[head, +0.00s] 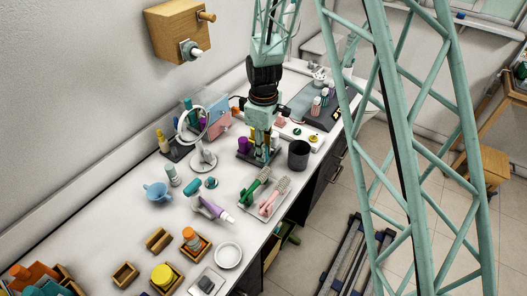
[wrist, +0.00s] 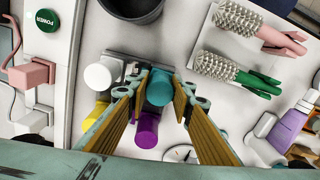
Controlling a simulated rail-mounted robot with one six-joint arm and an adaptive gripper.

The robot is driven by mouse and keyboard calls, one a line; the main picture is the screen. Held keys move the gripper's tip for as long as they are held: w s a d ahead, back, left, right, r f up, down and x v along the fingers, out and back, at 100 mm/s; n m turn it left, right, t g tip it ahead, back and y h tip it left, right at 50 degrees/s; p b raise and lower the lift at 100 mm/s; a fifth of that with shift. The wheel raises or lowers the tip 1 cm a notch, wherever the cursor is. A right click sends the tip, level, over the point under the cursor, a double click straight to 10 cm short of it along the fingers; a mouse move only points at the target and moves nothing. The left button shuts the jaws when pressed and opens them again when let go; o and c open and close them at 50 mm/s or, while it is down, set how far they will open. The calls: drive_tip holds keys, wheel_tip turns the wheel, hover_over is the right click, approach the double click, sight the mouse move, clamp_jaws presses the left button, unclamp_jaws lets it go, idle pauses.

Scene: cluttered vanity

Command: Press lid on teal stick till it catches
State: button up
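A teal round piece (wrist: 160,87), seen from above, stands between the fingertips of my gripper (wrist: 161,86) in the wrist view. The pads appear to touch it on both sides. I cannot tell from above where the lid ends and the stick begins, or whether any gap is left between them. A purple stick (wrist: 147,131), a yellow one (wrist: 97,111) and a white-topped one (wrist: 97,77) stand around it on a grey holder (wrist: 122,61). In the head view my gripper (head: 262,161) points down over this holder, and the arm hides the teal stick.
A dark cup (head: 299,155) stands close to the right of my gripper. A white tray (head: 248,205) with green and pink brushes lies nearer the front. A round mirror (head: 192,124) stands to the left. Small items crowd the counter, with bare patches between them.

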drive_tip(key=o, duration=0.7)
drive_tip(key=shift+o, duration=0.9)
drive_tip(key=o, duration=0.3)
drive_tip(key=shift+r, duration=0.15)
drive_tip(key=shift+r+p, duration=1.4)
drive_tip(key=shift+r, duration=1.95)
